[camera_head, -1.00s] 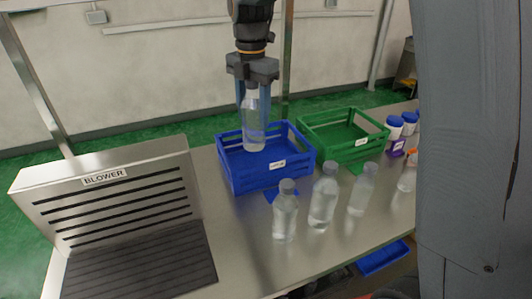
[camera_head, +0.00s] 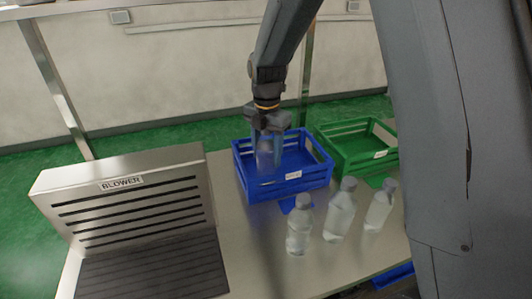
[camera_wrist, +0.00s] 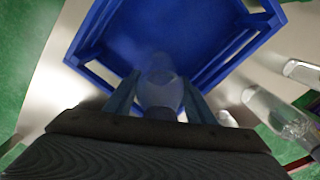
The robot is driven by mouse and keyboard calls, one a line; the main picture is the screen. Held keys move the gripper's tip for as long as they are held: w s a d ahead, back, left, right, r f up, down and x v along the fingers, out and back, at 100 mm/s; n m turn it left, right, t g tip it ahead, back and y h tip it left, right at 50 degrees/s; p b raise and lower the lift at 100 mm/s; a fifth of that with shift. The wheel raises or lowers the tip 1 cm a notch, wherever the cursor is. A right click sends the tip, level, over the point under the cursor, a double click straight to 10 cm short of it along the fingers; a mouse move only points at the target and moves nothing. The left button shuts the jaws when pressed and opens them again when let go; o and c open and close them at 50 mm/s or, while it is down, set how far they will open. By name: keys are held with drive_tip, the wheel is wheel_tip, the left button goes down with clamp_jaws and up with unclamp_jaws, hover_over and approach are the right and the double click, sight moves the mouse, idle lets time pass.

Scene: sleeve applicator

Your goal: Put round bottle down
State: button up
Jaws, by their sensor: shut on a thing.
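The round bottle (camera_head: 264,155) is clear and upright between the fingers of my gripper (camera_head: 266,150). It is lowered inside the blue crate (camera_head: 290,186), toward the crate's left part. In the wrist view the bottle (camera_wrist: 160,90) sits between the two blue fingers, with the crate floor (camera_wrist: 185,30) beyond it. My gripper is shut on the bottle. The crate's front wall hides the bottle's base, so I cannot tell whether it touches the crate floor.
Several clear bottles stand in front of the crate, one of them here (camera_head: 300,225). A green crate (camera_head: 352,150) stands right of the blue one. A metal blower (camera_head: 130,205) stands at the left. The rest of the blue crate looks empty.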

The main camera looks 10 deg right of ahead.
sight(267, 132)
drive_tip(key=shift+f, duration=0.3)
drive_tip(key=shift+f, duration=0.15)
drive_tip(key=o, duration=1.5)
wheel_tip(267, 132, up, 8)
drive_tip(key=shift+f+b, duration=0.1)
drive_tip(key=shift+b, duration=0.95)
